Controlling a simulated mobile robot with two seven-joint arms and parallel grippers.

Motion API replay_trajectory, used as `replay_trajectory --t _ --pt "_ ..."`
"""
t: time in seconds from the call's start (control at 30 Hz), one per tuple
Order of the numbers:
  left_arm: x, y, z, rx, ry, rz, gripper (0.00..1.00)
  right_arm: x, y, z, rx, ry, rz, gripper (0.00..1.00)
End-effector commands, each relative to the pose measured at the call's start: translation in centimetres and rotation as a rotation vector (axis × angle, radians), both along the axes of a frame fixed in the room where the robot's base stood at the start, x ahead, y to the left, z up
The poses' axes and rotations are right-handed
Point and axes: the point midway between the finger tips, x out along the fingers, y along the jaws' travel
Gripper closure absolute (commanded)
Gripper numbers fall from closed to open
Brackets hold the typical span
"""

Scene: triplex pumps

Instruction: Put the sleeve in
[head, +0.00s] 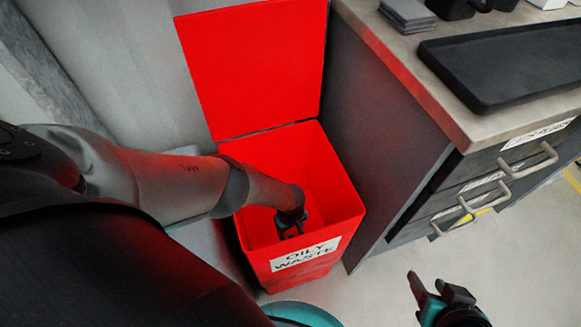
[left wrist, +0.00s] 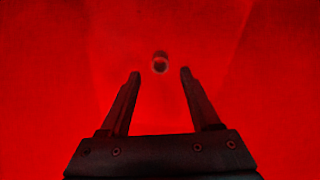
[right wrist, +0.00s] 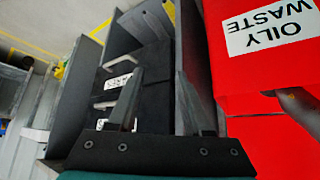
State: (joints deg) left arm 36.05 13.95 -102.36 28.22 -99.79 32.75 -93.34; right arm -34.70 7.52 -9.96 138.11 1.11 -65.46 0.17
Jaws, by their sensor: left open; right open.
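A small dark ring-shaped piece, perhaps the sleeve (left wrist: 160,62), shows in the left wrist view inside the red bin, beyond my fingertips and apart from them. My left gripper (head: 290,228) reaches into the open red oily waste bin (head: 352,208). In the left wrist view its fingers (left wrist: 160,76) are spread with nothing between them. The bin's label also shows in the right wrist view. My right gripper (head: 428,283) is open and empty above the floor, right of the bin; its fingers also show in the right wrist view (right wrist: 160,85).
The bin's red lid (head: 255,70) stands open against the wall. A grey cabinet (head: 385,130) with handled drawers stands right of the bin, with a black tray (head: 505,65) on its worktop. Floor (head: 385,290) is clear in front of the cabinet.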

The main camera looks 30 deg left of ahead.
Motion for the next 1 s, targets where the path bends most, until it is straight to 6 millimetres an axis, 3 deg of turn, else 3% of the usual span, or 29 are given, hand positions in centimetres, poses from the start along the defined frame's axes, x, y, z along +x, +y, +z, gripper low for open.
replay_trajectory --t 0.37,1.0 --pt "0.0 0.1 2.0 0.001 0.0 -0.001 0.37 -3.0 -3.1 0.9 -0.091 0.227 -0.052 0.5" --pt "0.0 0.1 5.9 0.001 0.0 -0.001 0.37 -3.5 -3.0 -7.0 -0.105 0.332 -0.043 0.5"
